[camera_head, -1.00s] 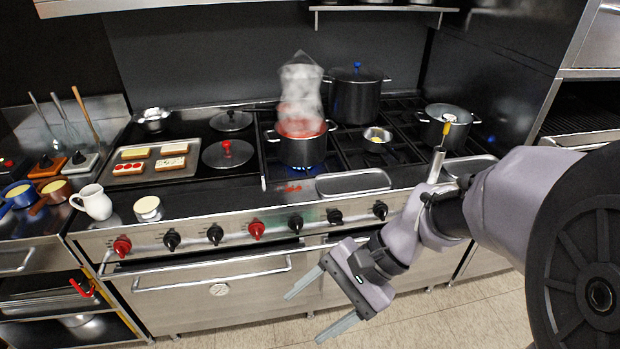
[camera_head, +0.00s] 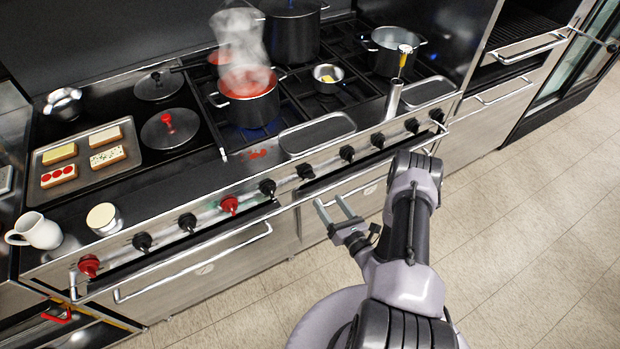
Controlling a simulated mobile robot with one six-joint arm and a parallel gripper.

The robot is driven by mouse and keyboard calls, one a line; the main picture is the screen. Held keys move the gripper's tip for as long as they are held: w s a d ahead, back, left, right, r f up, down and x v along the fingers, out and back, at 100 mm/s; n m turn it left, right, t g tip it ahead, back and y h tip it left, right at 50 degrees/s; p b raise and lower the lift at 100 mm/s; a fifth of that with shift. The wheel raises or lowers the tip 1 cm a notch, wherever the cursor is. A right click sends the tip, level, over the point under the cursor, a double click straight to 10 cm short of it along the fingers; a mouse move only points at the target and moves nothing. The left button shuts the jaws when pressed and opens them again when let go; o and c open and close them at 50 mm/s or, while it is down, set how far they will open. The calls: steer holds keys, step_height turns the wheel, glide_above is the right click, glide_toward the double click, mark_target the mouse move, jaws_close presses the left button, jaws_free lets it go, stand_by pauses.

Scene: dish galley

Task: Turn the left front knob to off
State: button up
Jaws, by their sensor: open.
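A row of knobs runs along the stove's front panel (camera_head: 165,235). A red knob (camera_head: 89,265) is at the far left end and another red knob (camera_head: 229,205) is right of it. Black knobs stand between and to the right, including one (camera_head: 267,187) and another (camera_head: 305,171) below the steaming pot. No label shows which is the left front knob, and the pointer directions are too small to read. My gripper (camera_head: 330,202) is open and empty, in front of the stove below the black knobs, apparently touching none.
A steaming pot (camera_head: 250,104) with red contents sits over a blue flame. A handrail (camera_head: 190,268) projects below the knobs. A white pitcher (camera_head: 36,231), a tray of bread slices (camera_head: 111,171) and a metal cylinder (camera_head: 394,99) stand on top. The tiled floor (camera_head: 520,240) at right is clear.

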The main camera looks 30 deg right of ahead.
mark_target(311, 178)
steer(key=w, duration=0.3)
steer(key=w+b, duration=0.1)
steer(key=w, duration=0.3)
steer(key=w+b, duration=0.1)
steer(key=w, duration=0.3)
steer(key=shift+w+a, duration=0.25)
steer(key=c, duration=1.4)
steer(key=shift+m, duration=0.3)
steer(key=m+b, duration=0.1)
steer(key=m, duration=0.1)
steer(key=shift+f+m+b, duration=0.15)
steer(key=shift+m+b, duration=0.2)
steer(key=shift+m, duration=0.05)
steer(key=m+b, duration=0.1)
steer(key=m, duration=0.2)
steer(key=shift+d+m, duration=0.1)
steer(key=shift+m, duration=0.2)
steer(key=m+b, duration=0.1)
steer(key=m, duration=0.2)
steer(key=shift+f, duration=0.1)
steer(key=shift+m+b, duration=0.3)
steer(key=shift+m, duration=1.8)
